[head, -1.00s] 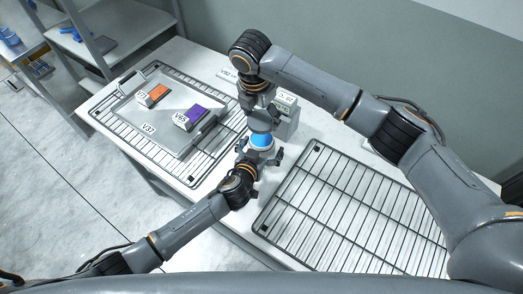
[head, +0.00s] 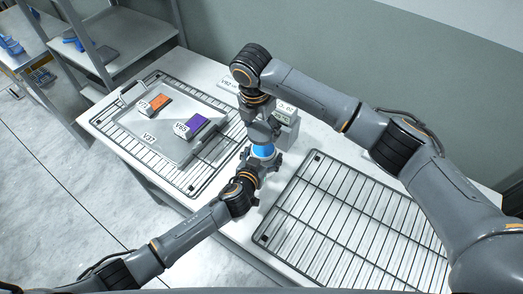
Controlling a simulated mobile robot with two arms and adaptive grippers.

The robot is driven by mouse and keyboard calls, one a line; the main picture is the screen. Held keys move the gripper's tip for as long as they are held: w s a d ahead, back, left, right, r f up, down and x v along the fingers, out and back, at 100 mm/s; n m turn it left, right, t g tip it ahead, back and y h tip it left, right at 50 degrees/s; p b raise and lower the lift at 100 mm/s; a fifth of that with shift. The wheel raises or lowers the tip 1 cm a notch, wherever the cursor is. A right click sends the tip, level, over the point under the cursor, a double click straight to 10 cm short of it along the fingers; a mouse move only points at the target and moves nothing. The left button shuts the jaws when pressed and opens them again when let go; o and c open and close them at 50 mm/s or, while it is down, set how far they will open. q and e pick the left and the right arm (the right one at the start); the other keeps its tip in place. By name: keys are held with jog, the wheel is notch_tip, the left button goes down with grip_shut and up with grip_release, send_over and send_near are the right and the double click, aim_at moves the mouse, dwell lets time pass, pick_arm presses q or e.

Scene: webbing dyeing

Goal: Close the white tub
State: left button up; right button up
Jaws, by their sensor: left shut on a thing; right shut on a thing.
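The white tub is a small container with a blue lid or top (head: 264,150), between the two racks near the middle of the table. Its body is mostly hidden by my grippers. My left gripper (head: 262,165) reaches in from the lower left and is shut on the tub's side. My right gripper (head: 263,139) comes down from above and is shut on the blue lid. The lid is at the tub's top; whether it is fully seated cannot be told.
A wire rack at left (head: 188,187) carries a grey tray (head: 150,140) with a purple-topped block (head: 197,123) and an orange-topped block (head: 158,102). An empty wire rack (head: 350,215) lies at right. A grey device (head: 287,118) with labels stands close behind my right gripper.

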pick_arm(q)
jog(key=shift+f, duration=0.1)
pick_arm(e)
send_over(264, 148)
jog(key=f, duration=0.4)
jog(key=shift+s+a+f, duration=0.15)
jog(key=shift+s+f, duration=0.1)
jog(key=shift+f, duration=0.9)
pick_arm(q)
jog(key=shift+s+f, duration=0.1)
pick_arm(e)
jog(key=shift+f, duration=0.6)
